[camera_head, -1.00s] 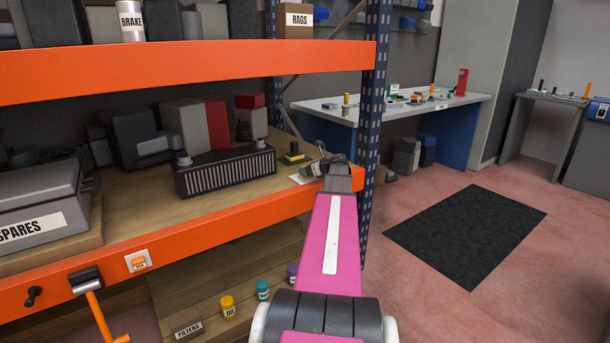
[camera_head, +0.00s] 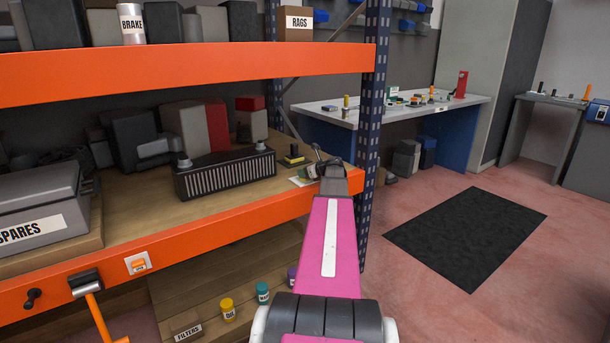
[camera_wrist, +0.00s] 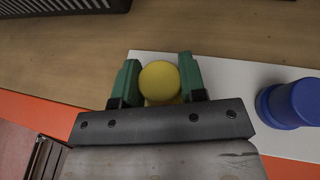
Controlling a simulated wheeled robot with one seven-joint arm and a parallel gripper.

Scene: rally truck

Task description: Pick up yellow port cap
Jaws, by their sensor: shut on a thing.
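The yellow port cap (camera_wrist: 160,80) is round and shows in the wrist view between the two green fingers of my gripper (camera_wrist: 158,82). The fingers are shut on its sides. Below it, the gripper's grey plate hides the lower part of the cap. In the head view, my gripper (camera_head: 309,172) is at the right end of the orange rack's middle shelf, over a white card (camera_head: 299,181). The cap cannot be made out there. I cannot tell whether it still touches the card.
A blue cap (camera_wrist: 294,103) stands on the white card to the right of the gripper. A black finned block (camera_head: 226,174) and a small yellow-and-black item (camera_head: 293,156) are on the shelf to the left. The blue rack post (camera_head: 371,130) is close to my arm's right.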

